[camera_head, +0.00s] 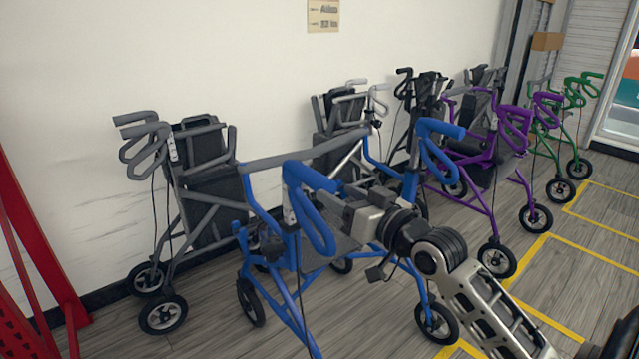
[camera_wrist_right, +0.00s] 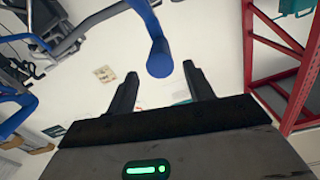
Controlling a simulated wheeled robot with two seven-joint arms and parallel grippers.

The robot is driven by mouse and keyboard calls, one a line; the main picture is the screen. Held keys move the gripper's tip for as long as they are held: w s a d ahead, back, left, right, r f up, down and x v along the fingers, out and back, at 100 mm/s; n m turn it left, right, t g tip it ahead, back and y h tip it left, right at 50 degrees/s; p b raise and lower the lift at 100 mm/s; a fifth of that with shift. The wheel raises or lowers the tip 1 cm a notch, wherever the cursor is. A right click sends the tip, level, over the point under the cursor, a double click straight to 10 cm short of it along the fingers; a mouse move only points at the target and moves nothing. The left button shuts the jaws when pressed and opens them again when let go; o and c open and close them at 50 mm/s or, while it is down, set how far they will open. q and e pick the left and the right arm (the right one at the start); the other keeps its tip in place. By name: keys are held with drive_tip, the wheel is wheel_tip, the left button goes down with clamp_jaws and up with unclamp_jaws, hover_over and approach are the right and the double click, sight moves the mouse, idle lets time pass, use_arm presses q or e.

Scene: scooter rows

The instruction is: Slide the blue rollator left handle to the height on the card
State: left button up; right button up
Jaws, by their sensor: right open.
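The blue rollator (camera_head: 283,270) stands in the front middle of the head view. Its nearer blue handle (camera_head: 308,172) has a grip on top and a brake loop below; the other blue handle (camera_head: 442,128) is farther right. My right gripper (camera_head: 332,205) is beside the nearer handle, its fingertips partly hidden there. In the right wrist view, my open right gripper (camera_wrist_right: 161,75) has a blue grip end (camera_wrist_right: 158,60) in front of the gap between its fingers, with no visible contact. A beige card (camera_head: 323,15) hangs on the wall; its print is too small to read.
A grey rollator (camera_head: 205,190) stands close on the left, with purple (camera_head: 475,165) and green (camera_head: 555,130) ones to the right. A red frame (camera_head: 40,255) stands at the left edge. Yellow lines mark the open floor at the right.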

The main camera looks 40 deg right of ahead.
sight(320, 183)
drive_tip(key=w, duration=0.6)
drive_tip(key=shift+w+a, duration=0.3)
drive_tip(key=shift+w, duration=0.05)
use_arm(q)
drive_tip(key=shift+w+d+f, duration=0.1)
drive_tip(key=shift+d+f, duration=0.05)
drive_tip(key=shift+f, duration=0.25)
